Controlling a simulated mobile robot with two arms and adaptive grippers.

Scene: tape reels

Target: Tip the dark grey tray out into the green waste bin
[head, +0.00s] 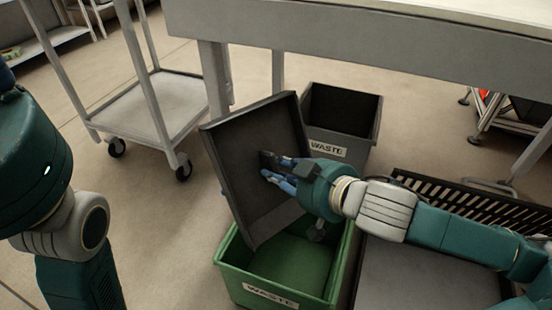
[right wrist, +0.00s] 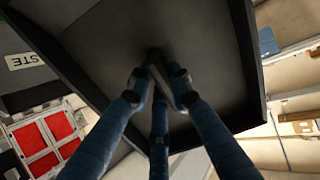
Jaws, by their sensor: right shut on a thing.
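The dark grey tray (head: 240,140) is steeply tilted, with its lower corner over the green waste bin (head: 233,278). The tray's visible inner face looks bare. My right gripper (head: 268,168) is shut on the tray near the middle of that face. In the right wrist view its blue fingers close on a dark part of the tray (right wrist: 95,45); the exact grip is dark. The tray and my right arm hide part of the bin. My left arm shows at the left edge, but its gripper is out of view.
A dark grey bin labelled waste (head: 355,135) stands behind the tray, under the edge of a pale table (head: 370,40). A wheeled grey cart (head: 160,105) stands at left. A black slatted rack (head: 450,195) lies at right. Floor between cart and green bin is clear.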

